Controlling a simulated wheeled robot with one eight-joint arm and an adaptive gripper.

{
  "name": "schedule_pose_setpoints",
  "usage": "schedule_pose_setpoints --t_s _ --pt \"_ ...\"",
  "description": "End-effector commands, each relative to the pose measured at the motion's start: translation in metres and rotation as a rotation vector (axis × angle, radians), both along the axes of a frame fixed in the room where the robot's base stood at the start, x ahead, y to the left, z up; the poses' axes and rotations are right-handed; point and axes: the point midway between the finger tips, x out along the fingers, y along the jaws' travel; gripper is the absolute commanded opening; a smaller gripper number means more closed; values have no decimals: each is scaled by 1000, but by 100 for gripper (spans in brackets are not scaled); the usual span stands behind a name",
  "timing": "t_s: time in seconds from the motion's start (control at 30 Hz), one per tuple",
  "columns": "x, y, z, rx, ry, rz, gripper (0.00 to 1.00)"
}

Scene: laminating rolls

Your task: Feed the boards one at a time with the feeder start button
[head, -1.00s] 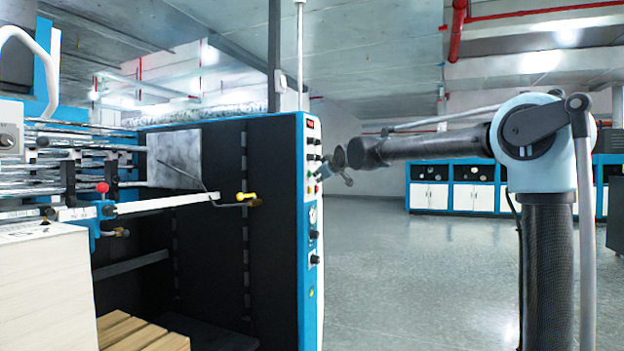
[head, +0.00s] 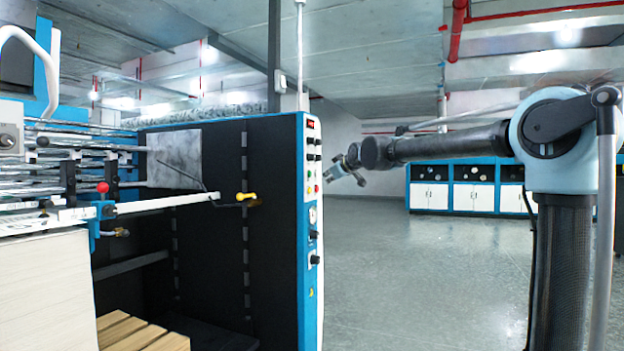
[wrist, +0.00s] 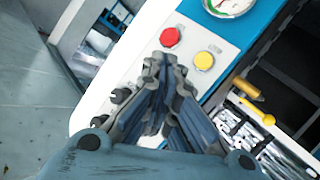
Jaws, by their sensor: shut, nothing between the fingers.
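The control panel (head: 310,180) is on the narrow blue-edged end of the machine. My gripper (head: 328,176) is just right of it in the head view. In the wrist view my gripper (wrist: 162,62) is shut and empty, its tips over the panel. A red button (wrist: 170,37) lies just beyond the tips and a yellow button (wrist: 204,60) lies to their right. The fingers hide part of the panel; I cannot tell if they touch it. I see no label marking the feeder start button. A tall stack of pale boards (head: 45,285) stands at the left.
A gauge (wrist: 230,5) and black knobs (wrist: 120,95) are on the panel. A yellow-handled lever (head: 246,196) sticks out from the machine's dark side. Wooden slats (head: 145,335) lie low beside the stack. The floor (head: 420,270) right of the machine is clear.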

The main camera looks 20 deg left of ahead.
Motion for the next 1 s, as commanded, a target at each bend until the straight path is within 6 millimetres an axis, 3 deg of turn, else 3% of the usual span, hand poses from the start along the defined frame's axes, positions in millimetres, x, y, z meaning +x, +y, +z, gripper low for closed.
schedule_pose_setpoints --t_s 0.23,0.9,1.0 --pt "-1 -16 0 1 1 0 0" --pt "-2 -17 0 0 0 0 0" --pt "-2 -26 -4 -3 11 -9 0"
